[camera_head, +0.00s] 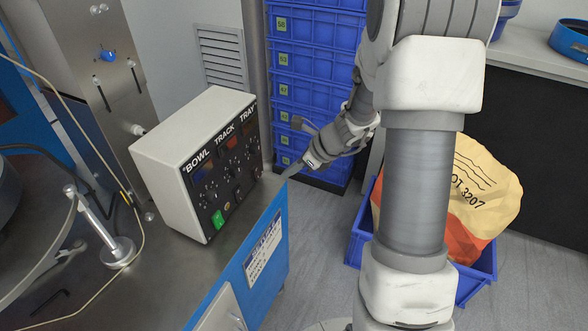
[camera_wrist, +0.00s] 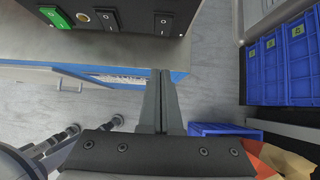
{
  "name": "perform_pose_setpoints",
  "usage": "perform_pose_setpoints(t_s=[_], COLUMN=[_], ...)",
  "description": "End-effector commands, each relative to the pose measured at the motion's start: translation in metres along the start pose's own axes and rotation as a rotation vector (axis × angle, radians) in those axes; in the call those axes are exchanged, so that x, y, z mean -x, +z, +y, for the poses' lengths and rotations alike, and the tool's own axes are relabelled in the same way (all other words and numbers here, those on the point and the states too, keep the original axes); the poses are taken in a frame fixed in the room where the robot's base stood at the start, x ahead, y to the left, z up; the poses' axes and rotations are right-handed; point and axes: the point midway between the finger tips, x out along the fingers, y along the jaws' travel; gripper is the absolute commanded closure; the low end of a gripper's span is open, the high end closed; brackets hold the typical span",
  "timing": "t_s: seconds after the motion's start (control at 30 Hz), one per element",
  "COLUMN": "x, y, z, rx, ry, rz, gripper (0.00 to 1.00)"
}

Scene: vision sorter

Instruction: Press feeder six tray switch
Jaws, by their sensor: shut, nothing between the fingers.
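The grey feeder control box (camera_head: 170,140) stands on the bench. Its black front panel carries columns labelled BOWL, TRACK and TRAY, with the TRAY column at the far right end. In the wrist view, small rocker switches show along the panel's lower edge; the rightmost rocker (camera_wrist: 185,22) appears to be the tray switch. A lit green switch (camera_head: 217,218) is at the other end. My gripper (camera_head: 288,175) is shut and empty, in front of the TRAY end and apart from the panel. Its fingertips (camera_wrist: 161,73) point toward the panel's lower edge.
A blue bench front with a white label (camera_head: 262,250) lies below the box. Stacked blue crates (camera_head: 313,55) stand behind my gripper. A blue bin (camera_head: 354,248) holding a yellow and orange sack (camera_head: 490,190) sits on the floor. A metal stand (camera_head: 118,250) is at left.

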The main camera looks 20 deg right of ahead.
Motion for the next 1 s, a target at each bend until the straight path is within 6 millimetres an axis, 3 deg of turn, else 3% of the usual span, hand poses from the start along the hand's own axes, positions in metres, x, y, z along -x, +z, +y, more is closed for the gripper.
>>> perform_pose_setpoints(t_s=[0.03,0.2,0.4,1.0], x=[-0.016,-0.051,-0.071,-0.081], y=[-0.003,-0.003,0.019,0.029], z=[0.001,0.0,0.0,0.0], rx=[0.0,0.001,0.003,0.001], ry=[0.003,0.002,0.001,0.0], rz=[0.0,0.0,-0.001,-0.001], gripper=[1.0,1.0,1.0,1.0])
